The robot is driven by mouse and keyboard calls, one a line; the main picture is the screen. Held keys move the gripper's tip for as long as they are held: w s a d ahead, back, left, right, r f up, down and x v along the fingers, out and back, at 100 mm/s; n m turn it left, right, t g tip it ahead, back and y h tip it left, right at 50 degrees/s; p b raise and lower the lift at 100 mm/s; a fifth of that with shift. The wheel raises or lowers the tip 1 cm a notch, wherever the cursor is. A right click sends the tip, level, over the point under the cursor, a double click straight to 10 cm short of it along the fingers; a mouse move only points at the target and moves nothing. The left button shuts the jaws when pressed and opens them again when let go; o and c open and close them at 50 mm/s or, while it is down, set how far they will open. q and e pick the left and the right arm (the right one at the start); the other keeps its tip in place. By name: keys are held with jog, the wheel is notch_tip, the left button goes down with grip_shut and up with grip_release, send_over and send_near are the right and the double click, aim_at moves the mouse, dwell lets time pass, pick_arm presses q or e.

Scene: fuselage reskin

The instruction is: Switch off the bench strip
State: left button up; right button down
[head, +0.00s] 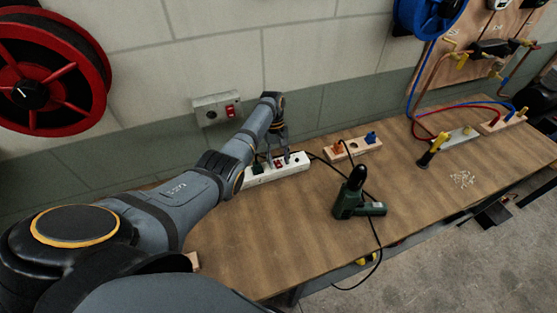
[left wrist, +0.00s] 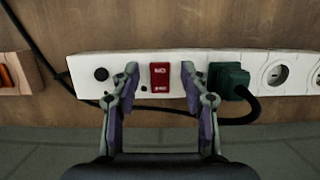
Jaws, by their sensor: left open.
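The bench strip (head: 293,168) is a white power strip lying along the back of the wooden bench. In the left wrist view it crosses the picture (left wrist: 180,57), with a red rocker switch (left wrist: 159,77), a black round button at one end and a green plug (left wrist: 229,80) in a socket. My left gripper (head: 278,160) is over the strip. In the left wrist view its open fingers (left wrist: 160,78) stand either side of the red switch, with nothing held. I cannot tell if the fingertips touch the strip. My right gripper is not in view.
A wall socket with a red switch (head: 231,111) is above the bench. A green power tool (head: 356,197) with a black cable lies on the bench (head: 290,235). A wooden block with orange and blue parts (head: 353,151) sits right of the strip. The bench front is mostly clear.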

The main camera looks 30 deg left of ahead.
aim_at(276, 160)
pick_arm(q)
jog(key=v, duration=1.1)
jog(key=shift+r, duration=0.3)
